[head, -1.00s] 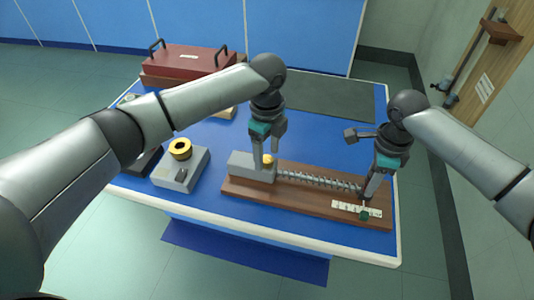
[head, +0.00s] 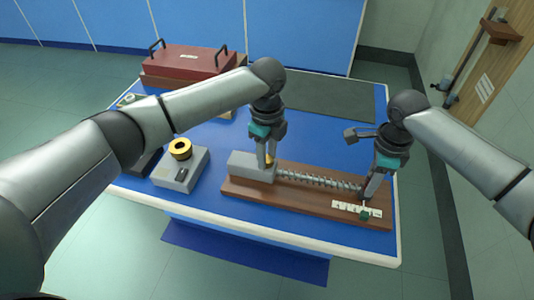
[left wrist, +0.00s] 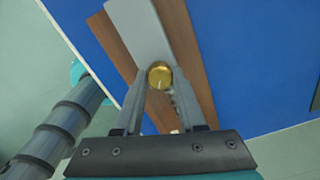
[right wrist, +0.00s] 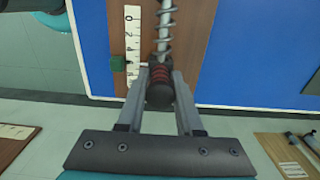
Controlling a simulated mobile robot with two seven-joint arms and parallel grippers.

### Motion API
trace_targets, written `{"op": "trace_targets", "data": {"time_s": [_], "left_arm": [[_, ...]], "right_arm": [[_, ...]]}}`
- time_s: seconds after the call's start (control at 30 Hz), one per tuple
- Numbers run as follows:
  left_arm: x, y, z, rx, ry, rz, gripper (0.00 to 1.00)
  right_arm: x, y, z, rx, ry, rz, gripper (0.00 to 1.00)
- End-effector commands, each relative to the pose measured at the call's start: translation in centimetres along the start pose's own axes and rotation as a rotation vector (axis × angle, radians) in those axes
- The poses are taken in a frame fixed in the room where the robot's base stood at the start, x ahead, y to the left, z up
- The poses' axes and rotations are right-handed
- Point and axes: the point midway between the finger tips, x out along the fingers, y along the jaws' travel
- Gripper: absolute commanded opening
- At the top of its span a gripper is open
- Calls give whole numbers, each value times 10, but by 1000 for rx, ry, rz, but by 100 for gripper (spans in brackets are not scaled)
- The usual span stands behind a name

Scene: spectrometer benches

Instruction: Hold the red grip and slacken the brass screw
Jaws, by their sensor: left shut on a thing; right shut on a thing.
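The brass screw (left wrist: 160,75) is a round gold head on the grey block (head: 246,166) at the left end of a wooden board (head: 300,207). My left gripper (head: 266,164) is shut on the screw, with one finger on each side of it. In the head view the fingers mostly hide the screw. The red grip (right wrist: 160,76), red-ribbed with a dark end, sits at the right end of the coil spring (head: 318,180). My right gripper (right wrist: 160,92) is shut on the grip from both sides. In the head view my right gripper (head: 368,194) hides the grip.
A white scale (head: 350,208) with a green marker (head: 364,217) lies along the board's front right. A grey box with a gold ring (head: 180,149) stands at left. A red handled case (head: 190,58) and a dark mat (head: 325,97) are behind.

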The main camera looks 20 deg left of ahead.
Motion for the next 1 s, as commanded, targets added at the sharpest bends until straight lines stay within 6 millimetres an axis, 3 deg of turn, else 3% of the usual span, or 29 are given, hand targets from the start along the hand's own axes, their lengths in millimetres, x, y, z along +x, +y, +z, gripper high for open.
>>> {"op": "trace_targets", "data": {"time_s": [0.57, 1.0], "left_arm": [[0, 0, 0, -83, 1, 1, 0], [0, 0, 0, -453, 2, 0, 0]], "right_arm": [[2, 2, -2, 1, 5, 6, 0], [2, 2, -2, 2, 6, 6, 0]]}}
